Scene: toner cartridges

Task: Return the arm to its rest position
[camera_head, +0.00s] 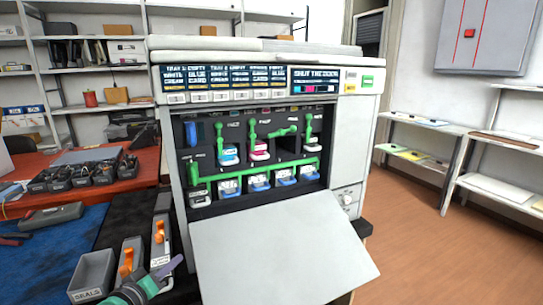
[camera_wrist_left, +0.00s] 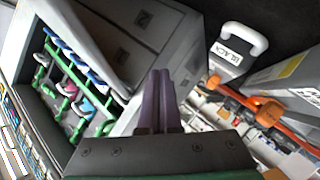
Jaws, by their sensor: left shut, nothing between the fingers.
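My left gripper (camera_head: 172,266) is at the bottom left in the camera_head view, in front of the cartridge holders and left of the printer's lowered door. Its purple fingers (camera_wrist_left: 160,100) are pressed together and empty in the left wrist view. The printer (camera_head: 350,130) stands with its front open, showing green levers (camera_head: 255,183) and several cartridges in the bay. My right gripper is in neither view.
The lowered printer door (camera_head: 280,250) juts out right of my gripper. A grey "SEALS" bin (camera_head: 92,272) and grey holders with orange handles (camera_head: 160,232) are close by. A white-handled part labelled "BLACK" (camera_wrist_left: 229,57) shows in the wrist view. Open floor (camera_head: 440,240) lies right.

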